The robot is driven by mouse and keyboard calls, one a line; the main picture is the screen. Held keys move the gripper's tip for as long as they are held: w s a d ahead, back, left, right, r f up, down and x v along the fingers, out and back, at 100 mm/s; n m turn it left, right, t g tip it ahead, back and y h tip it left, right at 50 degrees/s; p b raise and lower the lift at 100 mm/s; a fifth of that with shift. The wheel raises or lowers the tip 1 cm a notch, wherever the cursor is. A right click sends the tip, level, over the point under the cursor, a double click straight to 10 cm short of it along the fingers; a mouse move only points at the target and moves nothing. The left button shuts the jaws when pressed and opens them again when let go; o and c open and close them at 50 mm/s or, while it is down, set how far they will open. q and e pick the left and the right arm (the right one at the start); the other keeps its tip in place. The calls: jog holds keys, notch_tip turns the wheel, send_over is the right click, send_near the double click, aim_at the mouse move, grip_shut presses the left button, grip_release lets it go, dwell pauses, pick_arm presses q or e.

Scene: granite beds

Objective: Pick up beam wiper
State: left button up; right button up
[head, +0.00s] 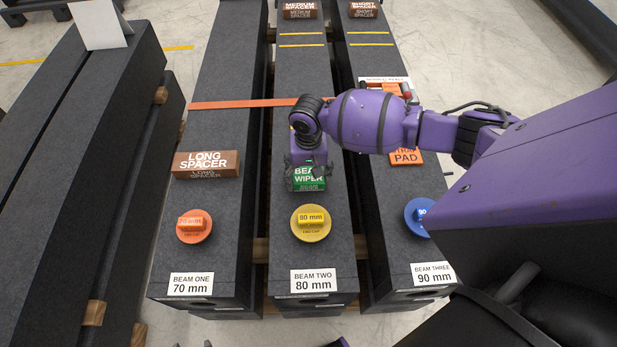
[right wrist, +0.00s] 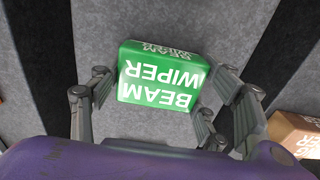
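The beam wiper is a green block with white lettering (head: 310,178), lying on the middle granite beam (head: 305,120) behind the yellow 80 mm end cap. My right gripper (head: 306,168) is directly over it, pointing down, and covers part of its top and sides. In the right wrist view the beam wiper (right wrist: 160,75) sits between the fingers of my right gripper (right wrist: 162,88). The fingers are spread on either side of it, close to its edges. Firm contact does not show. My left gripper is not in view.
A yellow end cap (head: 311,223) is just in front, an orange cap (head: 194,226) on the left beam, and a blue cap (head: 417,215) on the right. A brown long spacer (head: 206,164) lies left. An orange pad (head: 407,157) lies right, near my forearm. An orange strip (head: 240,103) crosses behind.

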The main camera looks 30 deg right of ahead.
aim_at(308, 174)
jog(key=shift+c, duration=1.3)
jog(key=shift+r, duration=0.55)
notch_tip(308, 174, up, 2)
jog(key=shift+r+p, duration=0.2)
jog(key=shift+p, duration=0.1)
jog(key=s+a+r, duration=0.2)
jog(key=s+r, duration=0.1)
jog(key=s, duration=0.1)
jog(key=s+a+r+p, duration=0.1)
jog(key=s+r, duration=0.2)
jog(key=s+a+r+p, duration=0.1)
jog(key=s+a+r, duration=0.1)
jog(key=s+r, duration=0.1)
jog(key=shift+s+a, duration=0.3)
jog(key=shift+s, duration=0.5)
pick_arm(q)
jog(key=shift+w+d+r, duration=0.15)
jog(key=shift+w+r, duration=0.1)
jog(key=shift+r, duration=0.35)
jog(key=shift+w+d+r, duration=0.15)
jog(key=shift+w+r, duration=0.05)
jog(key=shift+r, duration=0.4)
pick_arm(e)
jog(key=shift+s+a+r, duration=0.25)
jog(key=shift+s, duration=0.3)
